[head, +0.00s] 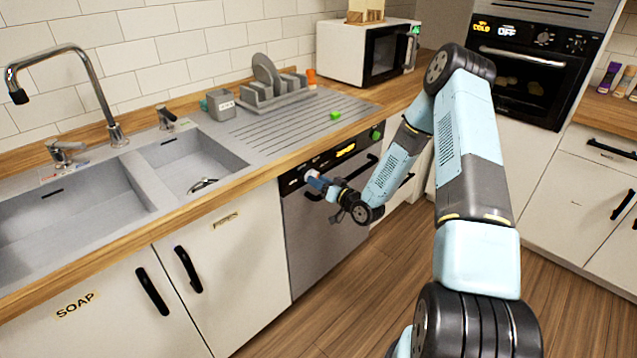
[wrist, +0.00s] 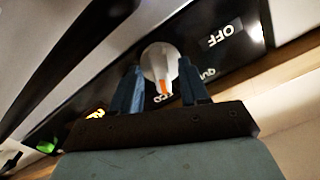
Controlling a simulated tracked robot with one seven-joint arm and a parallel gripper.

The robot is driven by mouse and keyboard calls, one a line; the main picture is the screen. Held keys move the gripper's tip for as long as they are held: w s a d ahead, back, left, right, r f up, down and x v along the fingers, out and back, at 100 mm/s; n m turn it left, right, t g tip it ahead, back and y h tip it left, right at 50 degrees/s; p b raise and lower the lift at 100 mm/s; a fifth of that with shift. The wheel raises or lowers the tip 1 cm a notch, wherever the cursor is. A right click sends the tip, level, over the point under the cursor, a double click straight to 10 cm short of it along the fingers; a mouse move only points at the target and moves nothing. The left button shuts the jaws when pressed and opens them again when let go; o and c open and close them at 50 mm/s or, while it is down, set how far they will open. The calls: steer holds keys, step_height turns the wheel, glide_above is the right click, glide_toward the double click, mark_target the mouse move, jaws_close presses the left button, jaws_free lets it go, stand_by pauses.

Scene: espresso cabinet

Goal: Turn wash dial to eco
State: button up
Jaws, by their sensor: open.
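The wash dial (wrist: 160,62) is a round grey-white knob with an orange pointer, on the black control panel of the dishwasher (head: 318,235). My gripper (wrist: 161,78) is open, with one blue finger on each side of the dial; I cannot tell whether they touch it. The pointer points down in the wrist view, toward a partly hidden label ending in what looks like "CO". An OFF label (wrist: 224,34) and another partly hidden label (wrist: 207,73) lie to the right. In the head view, my gripper (head: 318,182) is at the panel's left end and mostly hides the dial.
The panel also has a yellow display (head: 345,151) and a green button (head: 376,135). The dishwasher's dark handle (head: 365,168) sits just below the panel. The wooden counter edge (head: 290,165) runs above it. The floor (head: 345,290) in front is clear.

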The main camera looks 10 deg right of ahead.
steer(key=v, duration=1.3)
steer(key=shift+s+d, duration=0.1)
steer(key=shift+d, duration=0.05)
steer(key=w+d+r+n+g+h, duration=0.1)
steer(key=w+d+r+g+h, duration=0.15)
steer(key=r, duration=0.35)
steer(key=w+d+r+n+g+h, duration=0.1)
steer(key=r+n+g+h, duration=0.1)
steer(key=r+h, duration=0.3)
steer(key=s+d+r+m+h, duration=0.1)
steer(key=s+r+h, duration=0.15)
steer(key=r, duration=0.35)
steer(key=s+d+r+m+h, duration=0.1)
steer(key=s+d+r, duration=0.1)
steer(key=s+r, duration=0.35)
steer(key=s+a+r+m+g, duration=0.1)
steer(key=s+a+r+g, duration=0.1)
steer(key=s+r, duration=0.6)
steer(key=s+a+r+m+g, duration=0.2)
steer(key=s+r, duration=0.6)
steer(key=s, duration=1.1)
steer(key=shift+a, duration=0.35)
